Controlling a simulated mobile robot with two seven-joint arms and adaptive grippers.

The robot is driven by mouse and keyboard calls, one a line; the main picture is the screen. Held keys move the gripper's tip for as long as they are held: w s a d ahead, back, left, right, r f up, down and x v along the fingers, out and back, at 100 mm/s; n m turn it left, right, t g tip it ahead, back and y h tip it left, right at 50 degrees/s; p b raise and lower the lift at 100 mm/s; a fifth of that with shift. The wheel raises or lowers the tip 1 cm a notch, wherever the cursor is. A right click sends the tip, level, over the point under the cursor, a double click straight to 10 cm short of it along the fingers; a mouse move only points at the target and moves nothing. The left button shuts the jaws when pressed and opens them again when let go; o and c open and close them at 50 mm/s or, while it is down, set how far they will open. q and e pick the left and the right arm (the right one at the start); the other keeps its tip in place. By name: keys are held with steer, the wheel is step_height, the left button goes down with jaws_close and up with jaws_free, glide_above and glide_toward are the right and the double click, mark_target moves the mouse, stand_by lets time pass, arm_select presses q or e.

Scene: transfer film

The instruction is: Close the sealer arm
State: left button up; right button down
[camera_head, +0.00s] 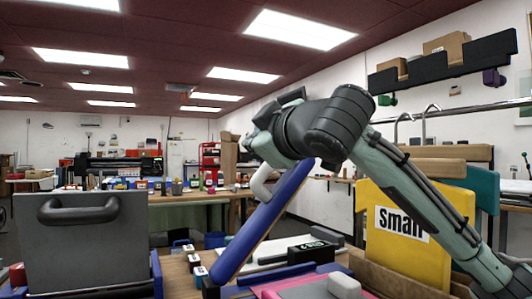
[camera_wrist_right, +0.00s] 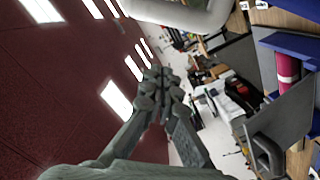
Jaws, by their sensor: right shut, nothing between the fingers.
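The sealer arm (camera_head: 265,225) is a long blue bar in the head view. It is raised and slants from low left up to the right. A light grey curved handle (camera_head: 263,188) sticks out from its upper left side. My right gripper (camera_head: 266,142) is just above the handle, its tips partly hidden by its own body. In the right wrist view its fingers (camera_wrist_right: 165,88) are together and empty. A pale curved bar (camera_wrist_right: 185,14), likely the handle, crosses the top of that view, apart from the fingers. My left gripper is not in view.
A grey panel with a dark handle (camera_head: 80,250) stands at left. A yellow folder marked "Small" (camera_head: 385,245) stands at right behind my right arm. Small bottles (camera_head: 198,275) and a dark box (camera_head: 310,252) sit on the table around the sealer.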

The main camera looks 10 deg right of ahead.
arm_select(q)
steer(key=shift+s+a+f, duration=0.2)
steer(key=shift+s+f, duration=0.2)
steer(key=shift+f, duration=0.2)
arm_select(e)
steer(key=w+d+f, duration=0.1)
steer(key=d+f, duration=0.1)
steer(key=shift+w+d+f, duration=0.35)
steer(key=shift+d, duration=0.1)
arm_select(q)
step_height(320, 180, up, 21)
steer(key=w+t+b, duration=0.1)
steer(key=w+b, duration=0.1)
steer(key=b, duration=0.7)
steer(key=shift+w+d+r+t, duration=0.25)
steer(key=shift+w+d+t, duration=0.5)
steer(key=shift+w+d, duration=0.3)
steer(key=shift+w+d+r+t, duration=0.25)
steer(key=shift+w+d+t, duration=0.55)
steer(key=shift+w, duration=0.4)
arm_select(e)
steer(key=w+d+f+m, duration=0.3)
steer(key=d+f+m, duration=0.6)
steer(key=d+f, duration=0.6)
steer(key=shift+f+m+y, duration=0.3)
steer(key=shift+f, duration=0.4)
steer(key=shift+d, duration=0.1)
